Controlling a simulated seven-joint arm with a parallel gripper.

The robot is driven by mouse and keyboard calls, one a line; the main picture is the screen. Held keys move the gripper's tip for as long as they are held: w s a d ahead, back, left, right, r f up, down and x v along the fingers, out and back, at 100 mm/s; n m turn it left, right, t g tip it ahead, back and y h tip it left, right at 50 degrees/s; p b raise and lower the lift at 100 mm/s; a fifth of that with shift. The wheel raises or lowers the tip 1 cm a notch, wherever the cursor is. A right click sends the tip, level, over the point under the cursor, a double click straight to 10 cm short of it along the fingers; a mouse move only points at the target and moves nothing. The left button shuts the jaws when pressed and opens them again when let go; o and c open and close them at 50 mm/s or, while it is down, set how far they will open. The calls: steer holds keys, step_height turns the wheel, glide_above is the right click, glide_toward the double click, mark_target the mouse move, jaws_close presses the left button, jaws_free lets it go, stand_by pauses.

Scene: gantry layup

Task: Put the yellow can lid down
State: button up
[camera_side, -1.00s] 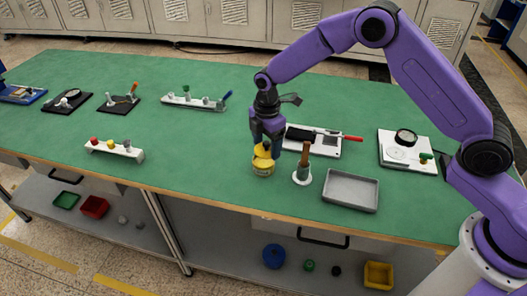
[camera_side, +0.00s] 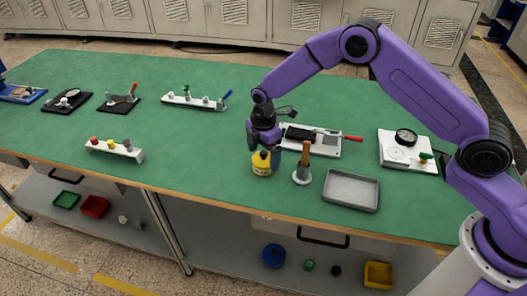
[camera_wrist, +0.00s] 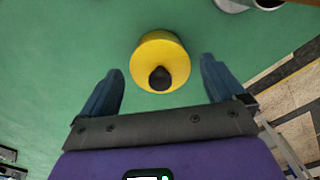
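The yellow can lid (camera_side: 261,156) has a dark knob and sits on top of the small yellow can (camera_side: 261,169), near the front edge of the green bench. In the wrist view the yellow lid (camera_wrist: 158,49) shows from above, its black knob towards my gripper. My gripper (camera_side: 264,147) is just above and around the can in the side view. Its two blue fingers (camera_wrist: 162,68) are spread wide in the wrist view, with clear green gaps on both sides of the lid. Nothing is held. The seam between lid and can is too small to make out.
A brown-handled tool in a white round holder (camera_side: 302,178) stands close right of the can. A grey tray (camera_side: 350,190) lies further right. A white board with a black block (camera_side: 299,134) is behind.

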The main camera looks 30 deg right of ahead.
stand_by(0.4)
step_height(320, 180, up, 16)
steer(key=s+d+r+m, duration=0.1)
steer(key=s+d+r, duration=0.1)
steer(key=s, duration=0.7)
steer(key=s+d+r+m, duration=0.2)
steer(key=s, duration=0.7)
steer(key=s+d+r+m, duration=0.1)
steer(key=s+d+r, duration=0.1)
steer(key=s, duration=0.7)
steer(key=shift+s+d+r+m, duration=0.15)
steer(key=shift+d+m, duration=0.2)
steer(key=shift+m, duration=0.05)
steer(key=s+d, duration=0.2)
steer(key=s, duration=0.1)
steer(key=s+d+f+m, duration=0.1)
steer(key=s+d, duration=0.2)
steer(key=s, duration=0.1)
steer(key=s+d+f+m, duration=0.1)
steer(key=s+d, duration=0.1)
steer(key=s, duration=0.1)
steer(key=shift+s+d, duration=0.3)
steer(key=shift+c, duration=0.3)
steer(key=shift+s+d+f, duration=0.15)
steer(key=shift+s+d, duration=0.05)
steer(key=shift+s, duration=0.1)
steer(key=c, duration=0.7)
